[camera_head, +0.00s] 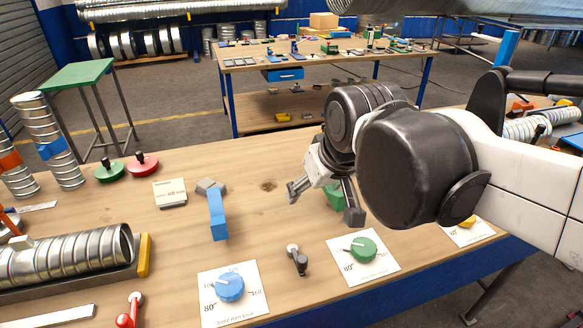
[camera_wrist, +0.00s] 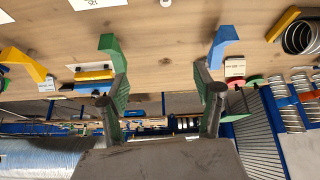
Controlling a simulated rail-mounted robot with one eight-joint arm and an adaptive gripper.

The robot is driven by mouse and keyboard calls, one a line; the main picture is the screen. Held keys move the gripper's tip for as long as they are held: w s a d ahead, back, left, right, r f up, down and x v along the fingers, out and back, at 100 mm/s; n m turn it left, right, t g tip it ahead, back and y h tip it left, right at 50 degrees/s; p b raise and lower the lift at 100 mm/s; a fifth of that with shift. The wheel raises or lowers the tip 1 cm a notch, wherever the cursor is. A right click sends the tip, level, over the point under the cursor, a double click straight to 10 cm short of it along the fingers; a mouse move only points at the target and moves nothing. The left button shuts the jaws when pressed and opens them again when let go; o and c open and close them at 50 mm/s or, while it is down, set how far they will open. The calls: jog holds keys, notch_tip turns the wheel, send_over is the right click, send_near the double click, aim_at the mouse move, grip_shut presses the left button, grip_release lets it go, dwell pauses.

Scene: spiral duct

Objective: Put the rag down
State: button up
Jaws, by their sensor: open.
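I cannot make out a rag for certain in either view. My gripper (camera_head: 326,203) is open over the right middle of the wooden workbench (camera_head: 270,160), its two fingers spread apart. In the wrist view, my gripper (camera_wrist: 160,85) has nothing visible between its fingers. A green bracket (camera_head: 333,194) shows partly behind the fingers; in the wrist view it lies past the left finger (camera_wrist: 112,50). A blue bracket (camera_head: 217,213) stands left of my gripper, with a small grey piece (camera_head: 210,187) at its back, too small to name.
A blue dial card (camera_head: 230,287) and a green dial card (camera_head: 363,258) lie near the front edge. A ribbed duct (camera_head: 70,258) fills the front left. Green and red knobbed discs (camera_head: 142,164) stand at the back left. The bench middle has bare wood.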

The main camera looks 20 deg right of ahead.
jog(key=s+d+f+m+t, duration=0.1)
jog(key=s+f, duration=0.3)
jog(key=s, duration=0.2)
jog(key=shift+s+d+f, duration=0.15)
jog(key=shift+d, duration=0.2)
notch_tip(320, 180, down, 3)
jog(key=b, duration=0.3)
jog(key=shift+o, duration=0.6)
